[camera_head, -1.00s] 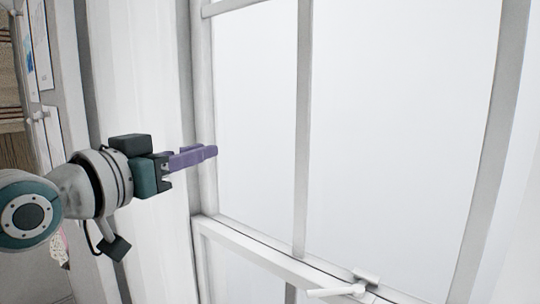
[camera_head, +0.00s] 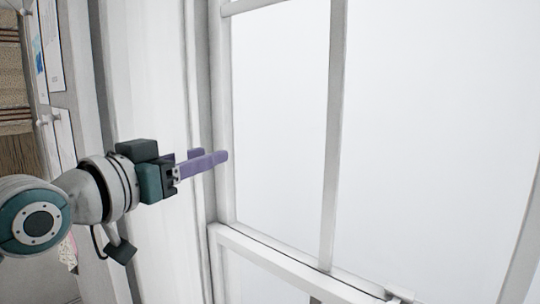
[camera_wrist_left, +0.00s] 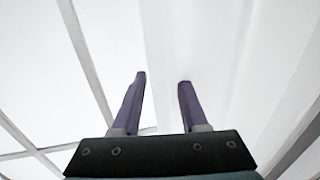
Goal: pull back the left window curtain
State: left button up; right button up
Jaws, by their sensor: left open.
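The left window curtain (camera_head: 150,80) is a pale white sheet hanging at the left side of the window in the head view. In the left wrist view it seems to be the white, faintly folded surface (camera_wrist_left: 210,50), hard to tell from the bright background. My left gripper (camera_head: 212,155) has purple fingers pointing right, in front of the curtain's right side and the window frame's left edge. In the left wrist view the fingers (camera_wrist_left: 162,78) stand apart with only white surface behind the gap. I cannot tell whether they touch the cloth. My right gripper is not in view.
The white window frame (camera_head: 333,130) with bright panes fills the right of the head view. A window latch (camera_head: 400,294) shows at the bottom edge. Papers (camera_head: 50,45) and a woven brown surface (camera_head: 12,80) are at the far left.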

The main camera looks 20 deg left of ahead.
pick_arm(q)
jog(key=shift+d, duration=0.1)
jog(key=b+v, duration=0.1)
jog(key=v, duration=0.9)
dwell(0.4)
